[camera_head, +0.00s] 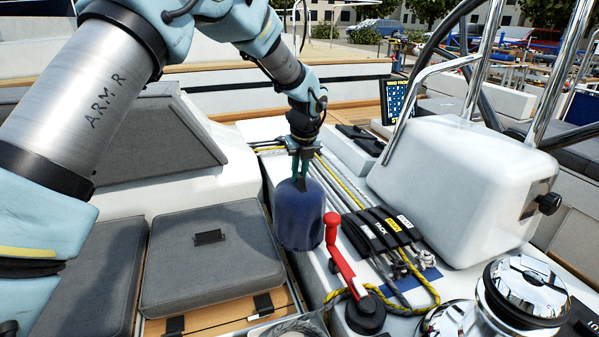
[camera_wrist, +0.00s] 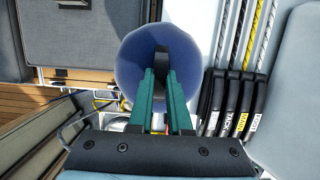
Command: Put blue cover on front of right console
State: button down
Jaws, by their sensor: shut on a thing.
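The blue cover (camera_head: 299,222) is a dark blue, rounded, cup-like piece. My gripper (camera_head: 301,170) points down at the top of it and is shut on it. In the wrist view the cover (camera_wrist: 190,62) shows as a round blue shape with the green fingers of my gripper (camera_wrist: 161,75) over its middle. The cover hangs over the left edge of the white right console (camera_head: 357,205), beside the red-handled winch handle. I cannot tell whether it touches the console. The front of the console near the chrome winch is in view.
A red winch handle (camera_head: 338,255) stands just right of the cover. Black rope clutches (camera_head: 380,230) and yellow ropes lie farther right. A chrome winch (camera_head: 525,290) is at bottom right. A white pod (camera_head: 455,185) with steel rails stands at right. Grey cushions (camera_head: 208,260) lie left.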

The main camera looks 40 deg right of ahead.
jog(key=c, duration=1.3)
grip_release()
jog(key=shift+f, duration=0.1)
jog(key=o, duration=0.4)
jog(key=shift+o, duration=0.2)
jog(key=b+v, duration=0.2)
jog(key=v, duration=1)
